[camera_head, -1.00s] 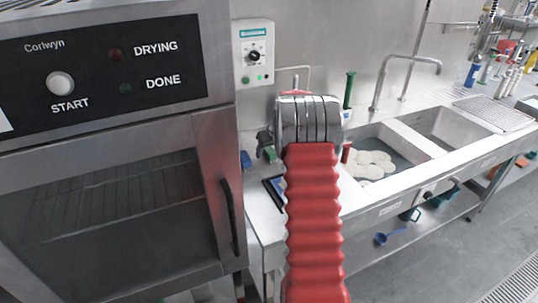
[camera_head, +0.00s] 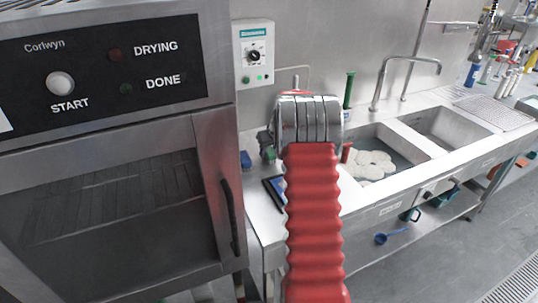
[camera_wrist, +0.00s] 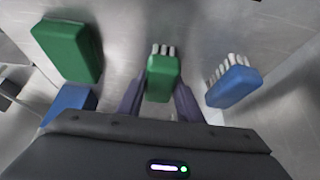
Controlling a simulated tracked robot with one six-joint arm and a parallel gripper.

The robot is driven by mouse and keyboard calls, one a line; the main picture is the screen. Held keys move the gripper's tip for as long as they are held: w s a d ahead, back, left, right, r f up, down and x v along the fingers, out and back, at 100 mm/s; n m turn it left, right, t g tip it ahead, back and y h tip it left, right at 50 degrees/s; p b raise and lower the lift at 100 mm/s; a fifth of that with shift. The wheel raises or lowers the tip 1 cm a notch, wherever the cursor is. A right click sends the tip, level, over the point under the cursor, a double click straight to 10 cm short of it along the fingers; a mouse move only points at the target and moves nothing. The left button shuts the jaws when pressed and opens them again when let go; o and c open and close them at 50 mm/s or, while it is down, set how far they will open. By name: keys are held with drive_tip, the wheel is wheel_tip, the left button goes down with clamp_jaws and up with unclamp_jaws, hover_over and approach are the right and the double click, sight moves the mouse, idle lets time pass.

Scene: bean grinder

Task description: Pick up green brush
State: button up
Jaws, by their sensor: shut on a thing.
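A green brush (camera_wrist: 163,78) with pale bristles is in the middle of the wrist view, between the two dark fingers of my gripper (camera_wrist: 160,86). The fingers are shut on its sides, and its bristle end points away from my wrist. A blue brush (camera_wrist: 235,86) with pale bristles lies just to the right, apart from the fingers.
A green block (camera_wrist: 68,51) and a blue block (camera_wrist: 68,101) are at the left in the wrist view. In the head view, a dark tablet-like thing (camera_head: 274,190) lies on the steel counter. A double sink (camera_head: 400,140) is to the right, an oven (camera_head: 110,180) to the left.

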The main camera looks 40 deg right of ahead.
sight(269, 149)
drive_tip(key=shift+c, duration=0.6)
wheel_tip(269, 149, up, 10)
idle(0.6)
drive_tip(key=o, duration=0.4)
drive_tip(key=shift+c, duration=1.3)
